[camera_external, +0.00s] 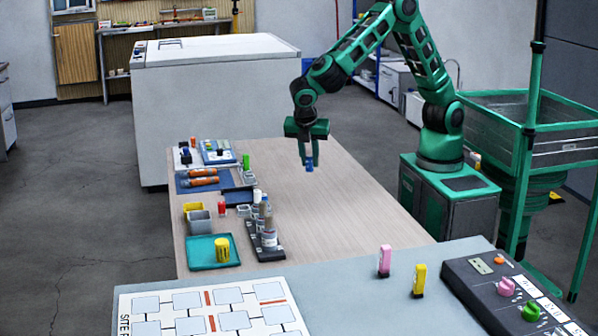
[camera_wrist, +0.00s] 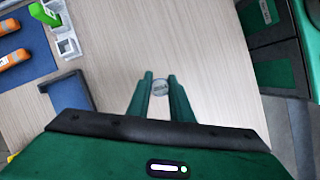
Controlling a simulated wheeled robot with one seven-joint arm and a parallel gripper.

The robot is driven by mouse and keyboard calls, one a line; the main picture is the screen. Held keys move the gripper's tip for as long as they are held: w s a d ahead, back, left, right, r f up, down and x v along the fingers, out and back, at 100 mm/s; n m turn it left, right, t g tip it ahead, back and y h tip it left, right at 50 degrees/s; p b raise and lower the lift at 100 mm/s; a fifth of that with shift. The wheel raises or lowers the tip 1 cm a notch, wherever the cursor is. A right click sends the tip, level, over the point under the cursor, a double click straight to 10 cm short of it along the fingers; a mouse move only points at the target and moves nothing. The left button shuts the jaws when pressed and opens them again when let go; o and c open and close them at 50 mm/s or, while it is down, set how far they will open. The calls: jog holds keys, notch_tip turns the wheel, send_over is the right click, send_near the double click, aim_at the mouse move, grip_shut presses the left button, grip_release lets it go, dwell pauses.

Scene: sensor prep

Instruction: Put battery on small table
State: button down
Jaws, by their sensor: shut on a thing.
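My gripper (camera_external: 309,163) points down above the back right part of the wood-topped table (camera_external: 330,215). Its fingers are shut on a small upright cylinder, which I take to be the battery (camera_external: 309,168); its blue lower end shows below the fingertips. In the wrist view, the battery's round grey end (camera_wrist: 160,87) sits between the two fingertips (camera_wrist: 160,92). The battery appears to be held above the tabletop, with bare wood around it. A grey-topped table (camera_external: 345,285) stands in the foreground. I cannot tell which of the two tables is the small table.
Tools on a blue mat (camera_external: 205,181), small bins (camera_external: 200,221), a teal tray (camera_external: 213,252) and a bottle rack (camera_external: 265,250) line the wooden table's left side. Pink (camera_external: 384,261) and yellow (camera_external: 419,280) pieces and a control box (camera_external: 510,300) occupy the foreground table. The wooden table's middle is clear.

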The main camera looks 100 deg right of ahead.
jog(key=w+d+f, duration=0.1)
jog(key=d, duration=0.1)
jog(key=w+d+f, duration=0.1)
jog(key=d+f, duration=0.1)
jog(key=w+d+f, duration=0.1)
jog(key=d, duration=0.1)
jog(key=shift+w+d+f, duration=0.15)
jog(key=shift+d+f, duration=0.15)
jog(key=shift+d, duration=0.1)
jog(key=shift+f, duration=2)
jog(key=shift+f, duration=0.1)
jog(key=c, duration=1.6)
grip_release()
jog(key=v, duration=1.2)
